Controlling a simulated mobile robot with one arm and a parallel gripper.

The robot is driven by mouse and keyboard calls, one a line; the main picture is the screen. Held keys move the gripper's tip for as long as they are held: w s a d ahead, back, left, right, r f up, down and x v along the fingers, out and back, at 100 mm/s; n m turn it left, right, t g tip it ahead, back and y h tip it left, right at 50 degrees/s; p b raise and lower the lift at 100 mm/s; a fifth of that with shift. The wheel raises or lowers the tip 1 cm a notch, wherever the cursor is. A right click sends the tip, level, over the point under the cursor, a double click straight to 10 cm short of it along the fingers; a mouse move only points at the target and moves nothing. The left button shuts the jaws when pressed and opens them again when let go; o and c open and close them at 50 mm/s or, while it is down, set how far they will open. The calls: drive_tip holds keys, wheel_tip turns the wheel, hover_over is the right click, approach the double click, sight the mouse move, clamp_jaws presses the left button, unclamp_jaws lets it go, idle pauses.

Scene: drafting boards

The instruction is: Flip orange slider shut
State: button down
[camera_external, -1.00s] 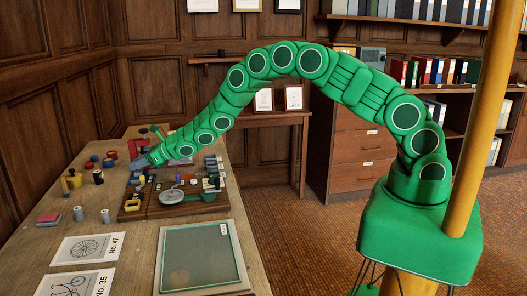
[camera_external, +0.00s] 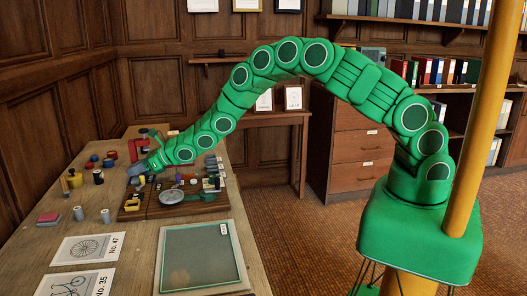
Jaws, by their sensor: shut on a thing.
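A dark wooden board (camera_external: 190,212) with several small fittings lies on the workbench. I cannot clearly make out an orange slider on it; the fittings are too small and partly hidden behind my arm. My gripper (camera_external: 134,171) is low at the far left part of the board, reached over from the right. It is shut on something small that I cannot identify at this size. A yellow fitting (camera_external: 132,205) stands at the board's near left corner, and a round grey disc (camera_external: 172,197) is at its near middle.
A red clamp-like tool (camera_external: 139,147) stands just behind my gripper. Several spools and small jars, one yellow and black (camera_external: 98,177), are to the left. A green-edged panel (camera_external: 200,255) and picture cards (camera_external: 88,247) lie in front on the workbench (camera_external: 140,245).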

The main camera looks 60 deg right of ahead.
drive_tip(key=shift+s+a+r, duration=0.1)
drive_tip(key=shift+a, duration=0.2)
drive_tip(key=c, duration=1.1)
unclamp_jaws()
drive_tip(key=shift+o, duration=0.2)
drive_tip(key=shift+d, duration=0.1)
drive_tip(key=shift+d, duration=0.1)
drive_tip(key=shift+s+d, duration=0.15)
drive_tip(key=shift+s, duration=0.05)
drive_tip(key=shift+v, duration=3.55)
drive_tip(key=shift+s, duration=0.1)
drive_tip(key=shift+r, duration=0.1)
